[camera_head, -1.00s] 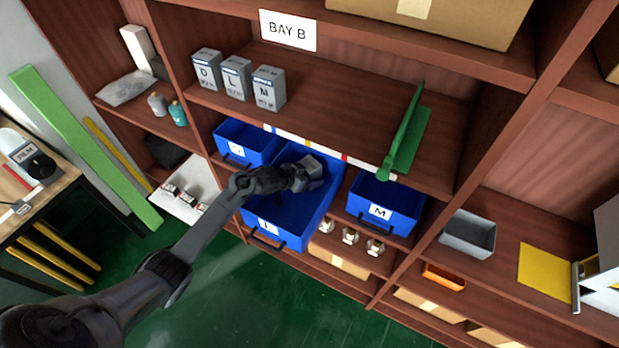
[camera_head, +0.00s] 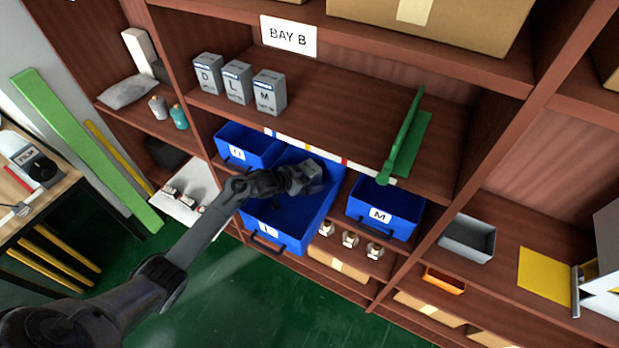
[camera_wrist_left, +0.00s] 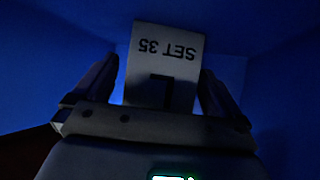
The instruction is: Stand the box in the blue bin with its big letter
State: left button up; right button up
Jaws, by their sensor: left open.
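The long middle blue bin (camera_head: 318,222) is pulled out from the shelf, with a white label on its front whose letter is hard to read. My left gripper (camera_head: 309,180) is inside it, toward its back. A small grey box (camera_head: 313,169) is at the fingertips. In the left wrist view the box (camera_wrist_left: 165,60) stands between the fingers of my left gripper (camera_wrist_left: 160,78), its "SET 35" print upside down. My right gripper is out of view.
Blue bins marked D (camera_head: 237,153) and M (camera_head: 378,213) flank the middle bin. Grey boxes D (camera_head: 208,75), L (camera_head: 236,84) and M (camera_head: 269,94) stand on the shelf above.

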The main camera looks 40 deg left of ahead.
pick_arm(q)
jog(key=shift+p+v, duration=0.3)
jog(key=shift+v, duration=1.8)
